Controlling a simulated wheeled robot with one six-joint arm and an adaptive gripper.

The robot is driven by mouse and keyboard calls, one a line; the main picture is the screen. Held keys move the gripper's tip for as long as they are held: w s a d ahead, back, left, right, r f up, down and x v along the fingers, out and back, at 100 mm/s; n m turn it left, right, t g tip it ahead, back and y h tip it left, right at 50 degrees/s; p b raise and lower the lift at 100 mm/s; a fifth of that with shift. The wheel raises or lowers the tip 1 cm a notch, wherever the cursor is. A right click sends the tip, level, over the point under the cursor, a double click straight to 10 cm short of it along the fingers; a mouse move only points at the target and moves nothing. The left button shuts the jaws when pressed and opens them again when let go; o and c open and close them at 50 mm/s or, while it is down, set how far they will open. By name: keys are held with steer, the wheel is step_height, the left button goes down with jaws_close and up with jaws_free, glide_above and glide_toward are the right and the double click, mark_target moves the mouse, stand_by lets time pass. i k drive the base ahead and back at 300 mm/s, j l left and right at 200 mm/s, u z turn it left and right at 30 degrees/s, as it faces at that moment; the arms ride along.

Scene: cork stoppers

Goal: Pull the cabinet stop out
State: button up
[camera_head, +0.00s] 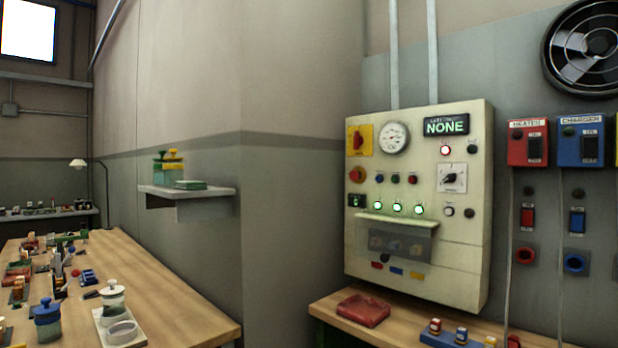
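The cream control cabinet (462,258) is on the wall at right of centre, above a wooden bench. At its upper left a red handle (357,141) sits on a yellow plate. Just below it is a round red-orange knob (356,174), which looks like the cabinet stop. At this size I cannot tell whether the knob is pushed in or out. My gripper is not in view.
A red tray (364,310) lies on the bench (327,307) below the cabinet. A wall corner and a small shelf (213,192) stand left of it. A cluttered wooden table (165,293) fills the lower left. Red heater (529,144) and blue charger boxes (583,142) hang at right.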

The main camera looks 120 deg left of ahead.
mark_target(354, 175)
steer(key=j+u, duration=0.1)
steer(key=u, duration=4)
steer(key=i+l+u, duration=0.45)
steer(key=l, duration=0.15)
steer(key=i+l+u, duration=0.25)
steer(key=k+l, duration=0.1)
